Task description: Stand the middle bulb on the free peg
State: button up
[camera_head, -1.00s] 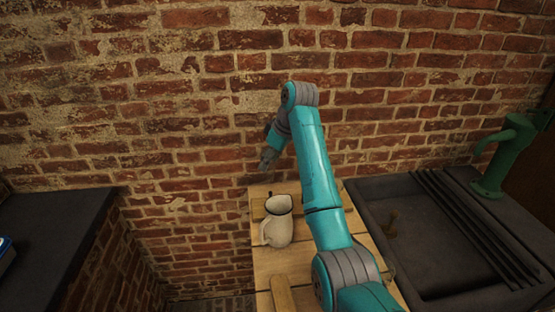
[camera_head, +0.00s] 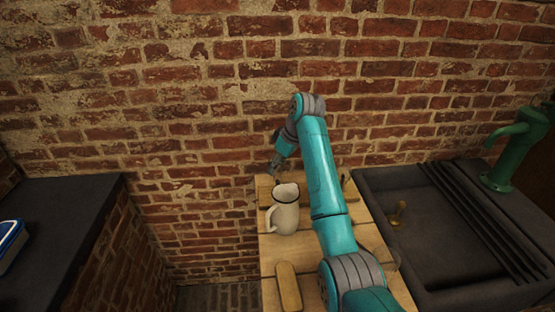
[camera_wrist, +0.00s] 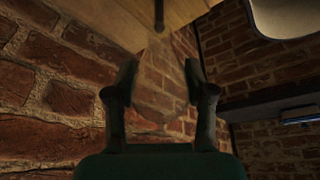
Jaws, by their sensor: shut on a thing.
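A clear, see-through bulb (camera_wrist: 160,88) shows faintly between the fingers of my gripper (camera_wrist: 160,85) in the wrist view. The gripper is shut on it. In the head view my gripper (camera_head: 275,168) hangs at the far left edge of the wooden table (camera_head: 272,252), behind the jug. The bulb is too faint to make out there. A dark upright peg (camera_head: 345,181) stands at the table's far right. A dark peg-like piece (camera_wrist: 158,14) shows against the wood in the wrist view. I cannot tell which peg this is, or whether other bulbs stand behind my arm.
A cream jug (camera_head: 286,214) stands on the table just in front of my gripper. A wooden block (camera_head: 288,286) lies nearer. A dark sink (camera_head: 425,250) with a green pump (camera_head: 515,145) is at the right. A brick wall (camera_head: 200,120) is close behind.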

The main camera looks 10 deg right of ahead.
aim_at(278, 178)
jog(key=shift+f, duration=3.05)
jog(key=o, duration=1)
jog(key=shift+c, duration=0.2)
